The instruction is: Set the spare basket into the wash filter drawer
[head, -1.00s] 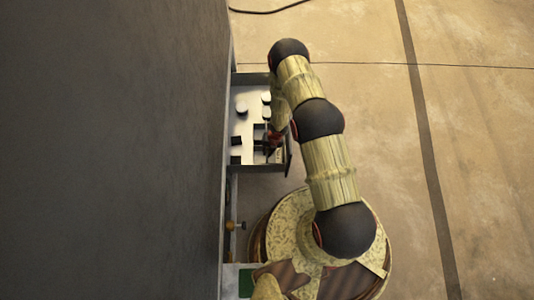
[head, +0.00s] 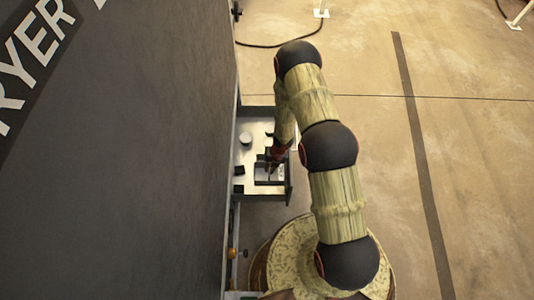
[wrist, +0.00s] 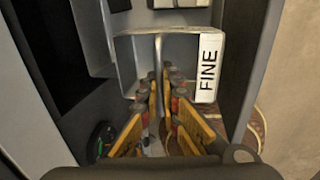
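A light grey box labelled FINE, which looks like the spare basket (wrist: 178,45), shows in the wrist view with a thin upright bar across its middle. My gripper (wrist: 161,78) has its yellow fingers drawn close on both sides of this bar and appears shut on it. In the head view the basket (head: 270,176) is at the front right of the open filter drawer (head: 252,126), with my gripper (head: 273,160) over its far side. I cannot tell whether the basket rests on the drawer floor or hangs just above it.
The dark machine panel (head: 150,150) rises along the left side. A pale cylinder (head: 246,138) and small dark blocks (head: 239,170) stand in the drawer. The concrete floor (head: 470,160) at the right is open. A cable (head: 270,46) lies at the back.

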